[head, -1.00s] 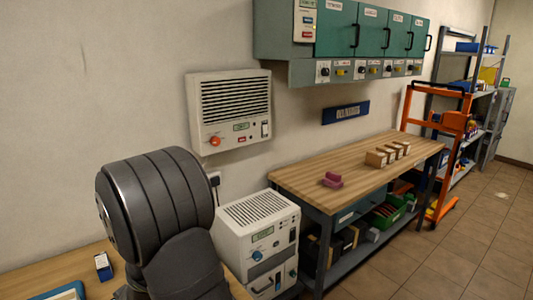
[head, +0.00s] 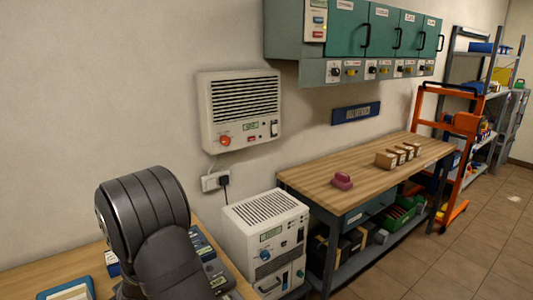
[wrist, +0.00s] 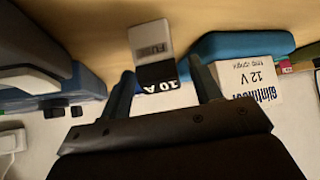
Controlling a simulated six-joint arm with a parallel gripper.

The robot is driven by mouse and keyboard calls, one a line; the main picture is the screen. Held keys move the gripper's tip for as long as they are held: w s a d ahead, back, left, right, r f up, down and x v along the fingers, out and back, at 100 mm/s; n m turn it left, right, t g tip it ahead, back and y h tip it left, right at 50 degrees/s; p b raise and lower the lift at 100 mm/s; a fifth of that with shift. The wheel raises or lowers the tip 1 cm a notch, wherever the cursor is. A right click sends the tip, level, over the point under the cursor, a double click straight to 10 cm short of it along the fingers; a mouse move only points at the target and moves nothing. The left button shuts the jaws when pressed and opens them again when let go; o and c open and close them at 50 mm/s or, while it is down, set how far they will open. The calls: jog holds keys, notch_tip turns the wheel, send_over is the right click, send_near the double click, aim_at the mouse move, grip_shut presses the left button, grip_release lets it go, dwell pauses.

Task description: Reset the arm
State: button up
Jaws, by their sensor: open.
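My gripper (wrist: 161,68) shows in the wrist view with its two dark fingers spread apart. In the head view my dark grey arm stands at the lower left and hides part of the wooden bench (head: 52,266). My gripper is hidden from that view.
In the head view a white power unit (head: 265,232) stands right of my arm. A workbench (head: 325,178) holds small boxes. The wall bears a vented unit (head: 240,108).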

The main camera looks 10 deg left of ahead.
jog(key=shift+r, duration=0.7)
jog(key=shift+w+d+r, duration=0.2)
jog(key=shift+d+r, duration=0.1)
jog(key=shift+d, duration=0.15)
jog(key=shift+s+a+f, duration=0.25)
jog(key=shift+a+f, duration=0.15)
jog(key=shift+a, duration=0.05)
notch_tip(320, 180, down, 3)
jog(key=shift+f, duration=0.15)
jog(key=shift+d, duration=0.35)
jog(key=shift+v, duration=3.45)
jog(key=shift+s, duration=0.1)
